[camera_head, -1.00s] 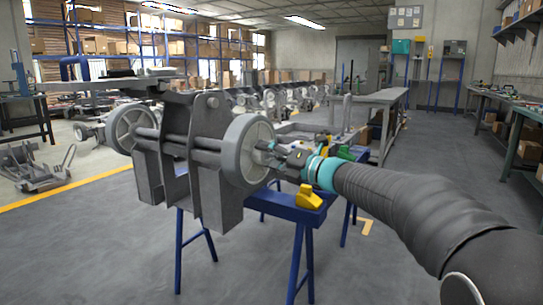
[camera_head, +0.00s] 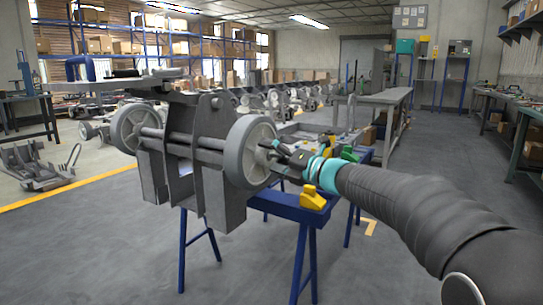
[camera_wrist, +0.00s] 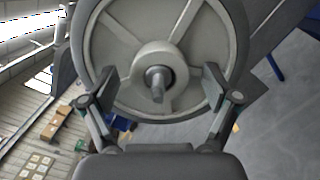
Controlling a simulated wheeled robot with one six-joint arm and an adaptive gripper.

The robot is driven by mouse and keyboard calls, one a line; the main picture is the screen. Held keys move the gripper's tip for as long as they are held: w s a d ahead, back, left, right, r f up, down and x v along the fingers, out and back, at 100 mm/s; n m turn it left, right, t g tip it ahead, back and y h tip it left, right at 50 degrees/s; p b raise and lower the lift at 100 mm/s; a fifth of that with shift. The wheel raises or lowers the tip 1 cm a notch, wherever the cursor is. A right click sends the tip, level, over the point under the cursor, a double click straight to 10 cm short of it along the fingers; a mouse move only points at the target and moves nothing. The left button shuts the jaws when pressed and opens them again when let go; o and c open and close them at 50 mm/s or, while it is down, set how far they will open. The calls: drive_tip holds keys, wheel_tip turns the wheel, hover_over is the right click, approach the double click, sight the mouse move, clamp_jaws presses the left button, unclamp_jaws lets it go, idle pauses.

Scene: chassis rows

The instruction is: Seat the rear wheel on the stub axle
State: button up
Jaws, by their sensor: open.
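My gripper (camera_head: 281,153) is just right of the wheel. In the wrist view its two fingers (camera_wrist: 158,92) are spread wide to either side of the hub, with nothing between them but the axle tip beyond. A second wheel (camera_head: 128,130) sits on the chassis's far left side.
A blue stand (camera_head: 293,208) with a yellow clamp (camera_head: 313,198) is below my gripper. A grey workbench (camera_head: 375,100) stands behind at the right. Other chassis lie in rows at the back. The floor at front is clear.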

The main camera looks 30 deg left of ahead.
drive_tip(key=s+d, duration=0.2)
drive_tip(key=d, duration=0.9)
drive_tip(key=shift+d+f, duration=0.2)
drive_tip(key=shift+d, duration=0.2)
drive_tip(key=shift+s, duration=0.1)
